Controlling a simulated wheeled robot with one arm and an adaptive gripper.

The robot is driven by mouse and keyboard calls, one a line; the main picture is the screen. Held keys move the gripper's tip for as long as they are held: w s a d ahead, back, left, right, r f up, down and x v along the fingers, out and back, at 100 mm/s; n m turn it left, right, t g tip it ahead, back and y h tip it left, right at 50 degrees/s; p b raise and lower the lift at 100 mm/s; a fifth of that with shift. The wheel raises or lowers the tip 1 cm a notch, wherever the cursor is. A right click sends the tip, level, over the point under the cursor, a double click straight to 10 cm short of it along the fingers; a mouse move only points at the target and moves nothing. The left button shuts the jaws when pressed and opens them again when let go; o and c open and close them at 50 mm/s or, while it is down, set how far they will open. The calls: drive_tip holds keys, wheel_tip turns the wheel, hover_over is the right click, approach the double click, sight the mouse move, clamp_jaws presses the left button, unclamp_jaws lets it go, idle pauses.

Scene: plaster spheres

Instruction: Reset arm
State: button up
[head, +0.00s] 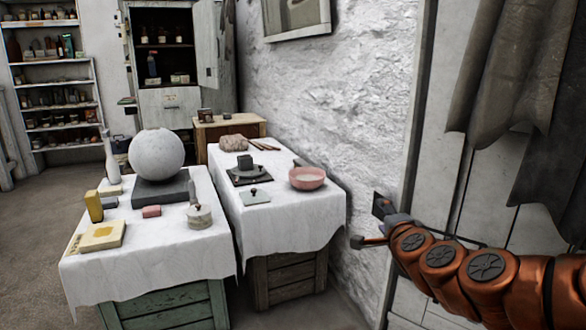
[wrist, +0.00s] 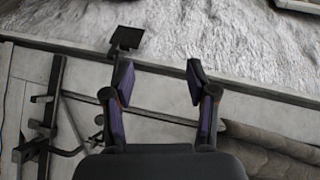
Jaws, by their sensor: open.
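My arm reaches in from the right edge of the head view, its orange links extending left in front of the door. My gripper (wrist: 158,82) shows in the wrist view with its two fingers spread apart and nothing between them. In that view it faces the rough white wall (wrist: 220,45) and the door frame. In the head view the end of my arm is beside the wall corner, well right of the tables, and its fingers are hard to make out there.
A cloth-covered table (head: 150,262) at left bears a large plaster sphere (head: 156,155) on a dark slab. A second covered table (head: 292,226) bears a pink bowl (head: 307,178). Shelves (head: 60,105) and an open cabinet (head: 170,60) stand behind. Dark cloths (head: 510,80) hang at right. Floor at left is clear.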

drive_tip(key=s+a+r+n+g+y+p, duration=0.35)
drive_tip(key=s+a+r+n+p, duration=0.2)
drive_tip(key=s+a+p, duration=0.2)
drive_tip(key=s+a+r+n+g+y+p, duration=0.2)
drive_tip(key=s+a+r+n+g+p, duration=0.2)
drive_tip(key=s+a+n+p, duration=0.3)
drive_tip(key=s+d+r+n+g+h+p, duration=0.1)
drive_tip(key=s+d+r+g+p, duration=0.2)
drive_tip(key=s+p, duration=0.3)
drive_tip(key=s+d+r+n+g+h+p, duration=0.1)
drive_tip(key=s+d+r+g+p, duration=0.3)
drive_tip(key=s, duration=0.9)
drive_tip(key=s+d+r+n+g+h+p, duration=0.1)
drive_tip(key=s+d+r+g+h+p, duration=0.2)
drive_tip(key=s+p, duration=0.5)
drive_tip(key=s, duration=0.2)
drive_tip(key=shift+s+d+r+p, duration=0.25)
drive_tip(key=shift+s+d+p, duration=0.05)
drive_tip(key=shift+d+p, duration=0.1)
drive_tip(key=shift+n+h, duration=0.25)
